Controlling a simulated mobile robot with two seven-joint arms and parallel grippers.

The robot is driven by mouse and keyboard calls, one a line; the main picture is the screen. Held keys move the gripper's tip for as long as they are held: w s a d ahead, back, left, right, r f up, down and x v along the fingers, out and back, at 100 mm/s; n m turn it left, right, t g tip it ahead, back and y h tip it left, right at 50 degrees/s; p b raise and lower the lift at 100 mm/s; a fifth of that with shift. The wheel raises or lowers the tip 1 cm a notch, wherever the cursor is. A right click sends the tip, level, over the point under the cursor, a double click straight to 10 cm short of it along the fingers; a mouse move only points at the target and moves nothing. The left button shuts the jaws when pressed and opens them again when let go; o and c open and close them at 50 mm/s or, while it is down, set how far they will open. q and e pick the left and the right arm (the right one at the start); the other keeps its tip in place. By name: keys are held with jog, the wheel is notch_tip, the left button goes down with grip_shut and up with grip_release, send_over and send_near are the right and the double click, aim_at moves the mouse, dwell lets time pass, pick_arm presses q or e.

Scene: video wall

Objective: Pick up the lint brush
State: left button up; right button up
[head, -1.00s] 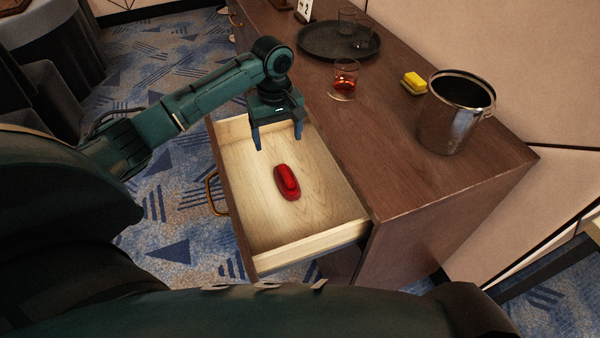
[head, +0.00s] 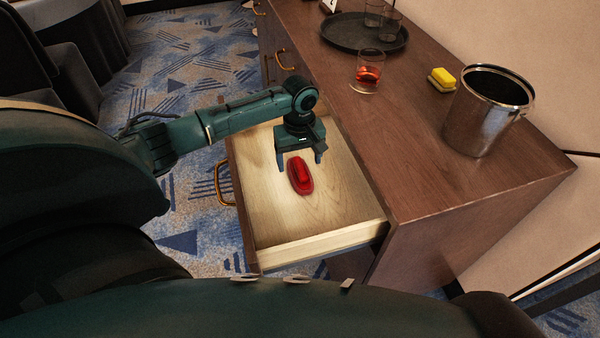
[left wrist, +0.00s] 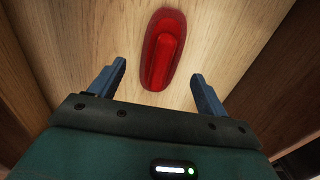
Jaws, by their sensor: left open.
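The red lint brush (head: 299,176) lies on the bottom of the open wooden drawer (head: 268,219). My left gripper (head: 299,162) is over the drawer, just behind and above the brush, open and empty. In the left wrist view the lint brush (left wrist: 162,50) lies ahead of the fingertips, in line with the gap between them. The two blue fingers of my left gripper (left wrist: 158,72) stand apart, one on each side of that gap, and do not touch the brush. My right gripper does not show.
On the dark cabinet top (head: 428,178) stand a metal bucket (head: 484,115), a yellow sponge (head: 442,80), a glass with red liquid (head: 368,72) and a round black tray (head: 340,38) with glasses. The drawer's walls surround the brush, with bare floor around it.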

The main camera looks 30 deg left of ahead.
aim_at(300, 165)
pick_arm(q)
notch_tip(300, 165, down, 4)
jog(key=shift+s+d+r, duration=0.15)
jog(key=shift+r, duration=0.05)
jog(key=shift+r, duration=0.1)
jog(key=c, duration=1.2)
